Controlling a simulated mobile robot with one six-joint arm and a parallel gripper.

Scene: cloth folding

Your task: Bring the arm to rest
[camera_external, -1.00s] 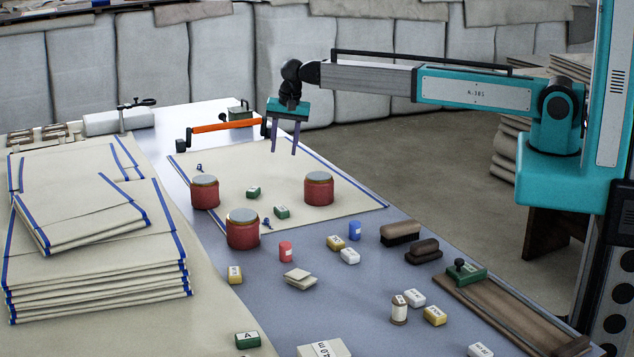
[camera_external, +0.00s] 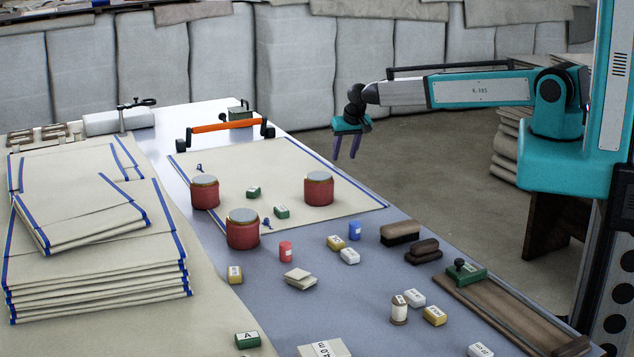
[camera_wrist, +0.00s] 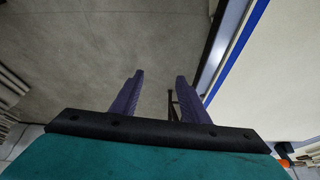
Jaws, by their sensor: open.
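My arm (camera_external: 480,90) reaches leftward from the column at the right, partly drawn back. My gripper (camera_external: 346,157) hangs from it with the fingers pointing down, beyond the far right edge of the table in the external view. Its two purple fingers are apart with nothing between them. In the wrist view the open gripper (camera_wrist: 160,80) is above bare grey floor (camera_wrist: 85,45), with the table edge to its right.
A flat cloth with blue edging (camera_external: 340,205) lies on the table, with red weights (camera_external: 319,190) on it. Folded cloths (camera_external: 95,255) are stacked at left. Small blocks, brushes (camera_external: 400,233) and a wooden board (camera_external: 510,310) occupy the near right. An orange-handled tool (camera_external: 225,127) stands behind.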

